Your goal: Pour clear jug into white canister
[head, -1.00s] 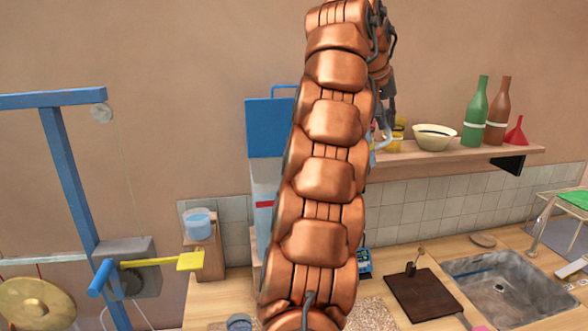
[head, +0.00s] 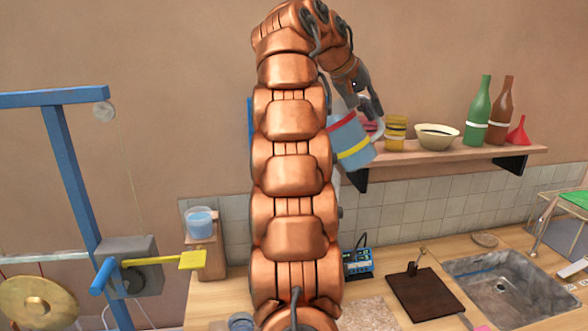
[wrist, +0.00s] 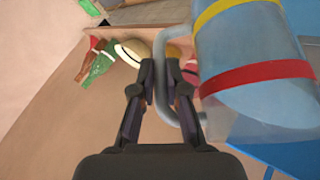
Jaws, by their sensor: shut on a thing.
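The clear jug (head: 350,142) holds blue liquid and has a red band and a yellow band. It hangs in the air right of my arm, tilted. In the wrist view the jug (wrist: 258,100) fills the right side. My gripper (wrist: 160,68) is shut on its pale handle; in the head view the gripper (head: 370,108) is partly hidden by the jug and my wrist. The white canister is not clearly visible; my arm covers the area behind it. A blue panel (wrist: 285,160) shows beyond the jug in the wrist view.
A wall shelf (head: 450,155) holds a yellow cup (head: 396,134), a bowl (head: 436,137), green (head: 478,112) and brown (head: 500,112) bottles and a red funnel (head: 519,132). A cup of blue liquid (head: 199,221) stands on a wooden block at left. The sink (head: 510,290) is at right.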

